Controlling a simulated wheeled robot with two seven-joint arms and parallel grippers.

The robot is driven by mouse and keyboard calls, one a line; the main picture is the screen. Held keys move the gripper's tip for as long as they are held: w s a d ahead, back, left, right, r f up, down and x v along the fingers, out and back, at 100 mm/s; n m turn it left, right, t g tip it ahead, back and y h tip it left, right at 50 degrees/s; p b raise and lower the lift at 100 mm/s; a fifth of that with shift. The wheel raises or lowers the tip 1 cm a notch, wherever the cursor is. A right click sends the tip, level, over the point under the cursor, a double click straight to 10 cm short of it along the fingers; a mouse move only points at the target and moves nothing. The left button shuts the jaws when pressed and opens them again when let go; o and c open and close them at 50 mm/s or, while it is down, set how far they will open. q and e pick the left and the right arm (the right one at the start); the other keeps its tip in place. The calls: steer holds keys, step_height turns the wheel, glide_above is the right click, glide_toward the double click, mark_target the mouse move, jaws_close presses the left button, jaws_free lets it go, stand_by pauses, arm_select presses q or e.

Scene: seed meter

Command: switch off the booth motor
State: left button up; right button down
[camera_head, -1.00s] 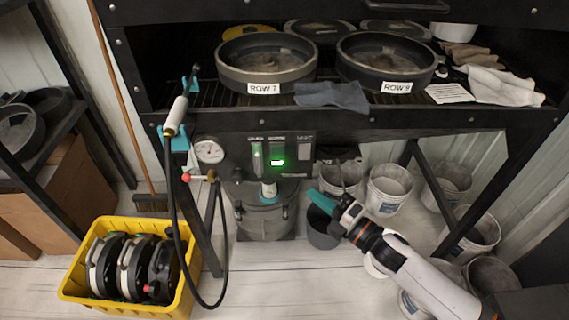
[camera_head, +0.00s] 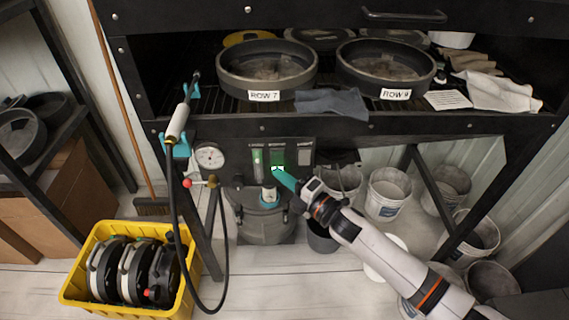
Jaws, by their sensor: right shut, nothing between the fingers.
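The dark control panel (camera_head: 303,143) is fixed under the front rail of the booth. My right gripper (camera_head: 278,172) is shut and empty. Its teal fingertips are at the lower end of the switch and partly hide it; I cannot tell whether they touch it. My left gripper is not in view.
A pressure gauge (camera_head: 210,157) and a red-knobbed valve (camera_head: 188,183) are left of the panel. A black hose (camera_head: 171,215) hangs down in front. A yellow crate (camera_head: 75,290) stands at lower left. Several pale buckets (camera_head: 387,195) stand under the booth at right.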

mark_target(274, 156)
steer(key=w, duration=0.3)
steer(key=shift+w+d+r, duration=0.2)
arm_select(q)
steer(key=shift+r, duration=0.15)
arm_select(e)
steer(key=shift+w+r, duration=0.15)
steer(key=shift+w, duration=0.15)
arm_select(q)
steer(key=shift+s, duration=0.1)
arm_select(e)
steer(key=shift+s, duration=0.15)
